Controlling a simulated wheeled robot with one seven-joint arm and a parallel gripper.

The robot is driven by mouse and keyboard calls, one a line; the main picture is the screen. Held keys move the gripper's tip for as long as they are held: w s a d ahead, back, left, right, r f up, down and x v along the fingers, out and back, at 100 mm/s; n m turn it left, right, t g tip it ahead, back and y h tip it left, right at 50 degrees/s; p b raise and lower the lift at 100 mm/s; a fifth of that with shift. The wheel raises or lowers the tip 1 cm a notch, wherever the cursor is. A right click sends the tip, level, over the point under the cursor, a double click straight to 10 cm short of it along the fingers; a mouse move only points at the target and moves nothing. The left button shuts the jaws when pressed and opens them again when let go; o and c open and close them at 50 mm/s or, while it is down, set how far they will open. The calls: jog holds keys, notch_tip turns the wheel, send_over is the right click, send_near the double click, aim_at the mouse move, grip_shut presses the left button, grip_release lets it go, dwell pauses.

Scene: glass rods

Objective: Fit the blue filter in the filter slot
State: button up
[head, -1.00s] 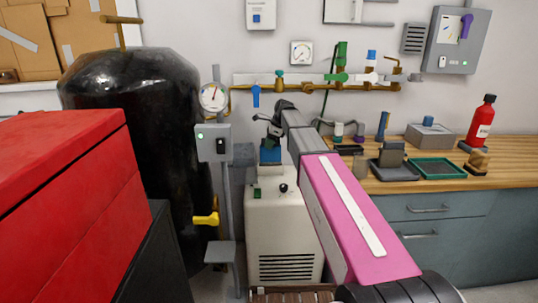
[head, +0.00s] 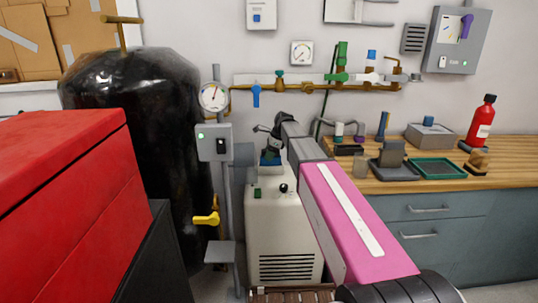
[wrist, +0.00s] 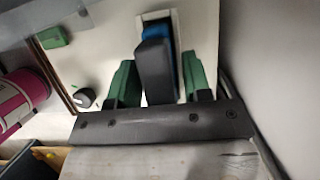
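The blue filter (head: 270,159) is at the top of the cream machine (head: 283,222) in the head view, below my gripper (head: 268,135). In the wrist view the blue part (wrist: 158,32) shows behind a dark grey block, which seems to be its handle (wrist: 154,68). My gripper's green fingers (wrist: 161,85) stand on either side of this block, spread apart, with narrow gaps visible. The filter slot is hidden by the filter and gripper, so I cannot tell how deep the filter sits.
A grey gauge post (head: 214,141) and a black tank (head: 130,120) stand left of the machine. A red cabinet (head: 65,200) is at the near left. Pipes with valves (head: 257,95) run along the wall behind. A wooden bench (head: 450,176) with several items is at right.

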dwell(0.3)
jog(key=shift+v, duration=3.9)
